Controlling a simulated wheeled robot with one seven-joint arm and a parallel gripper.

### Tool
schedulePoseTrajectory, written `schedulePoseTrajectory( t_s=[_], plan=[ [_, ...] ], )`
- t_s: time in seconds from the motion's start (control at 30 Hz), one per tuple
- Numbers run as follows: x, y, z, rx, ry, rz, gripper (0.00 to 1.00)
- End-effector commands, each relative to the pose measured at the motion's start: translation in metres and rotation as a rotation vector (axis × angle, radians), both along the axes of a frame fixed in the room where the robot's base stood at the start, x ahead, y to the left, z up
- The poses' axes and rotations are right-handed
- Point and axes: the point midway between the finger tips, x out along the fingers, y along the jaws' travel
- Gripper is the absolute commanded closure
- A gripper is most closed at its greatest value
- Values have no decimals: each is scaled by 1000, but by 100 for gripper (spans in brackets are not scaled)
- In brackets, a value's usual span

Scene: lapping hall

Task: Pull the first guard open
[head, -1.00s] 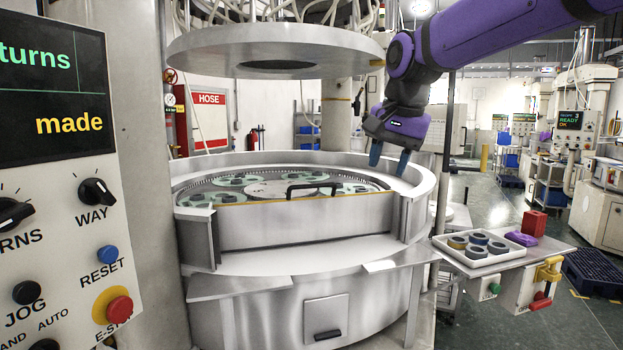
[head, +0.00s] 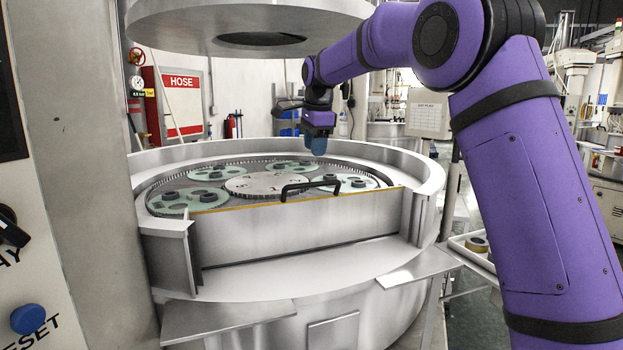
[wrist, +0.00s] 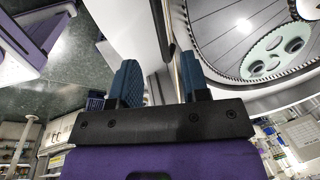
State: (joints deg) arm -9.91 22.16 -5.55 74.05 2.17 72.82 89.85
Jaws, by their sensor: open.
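The guard (head: 290,228) is a grey metal panel across the front opening of the round lapping machine, upright, with a yellowish top edge. A black bar handle (head: 310,187) stands on its top edge, right of its middle. My gripper (head: 318,152) hangs above the machine, fingers down, higher in the picture than the handle and apart from it. In the wrist view my gripper (wrist: 160,82) shows two blue fingers spread apart with nothing clearly held. A pale panel with a dark edge passes beyond them; I cannot tell whether the handle is there.
The machine's round rim (head: 420,172) surrounds a plate (head: 266,184) with green carriers and dark rings. A large upper disc (head: 180,25) hangs above. A grey column (head: 85,150) and a control panel stand at left. A tray (head: 462,246) is partly hidden behind my arm.

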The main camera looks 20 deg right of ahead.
Motion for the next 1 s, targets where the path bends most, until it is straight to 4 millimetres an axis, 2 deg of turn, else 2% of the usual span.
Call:
schedulePoseTrajectory(
  t_s=[0.3, 0.5, 0.7, 1.0],
  plan=[
    [9, 0, -53, -1, 4, 1, 58],
    [15, 0, -82, -1, 3, 2, 58],
    [18, 1, -95, 0, 1, 2, 58],
    [18, 1, -98, 0, 0, 2, 58]
  ],
)
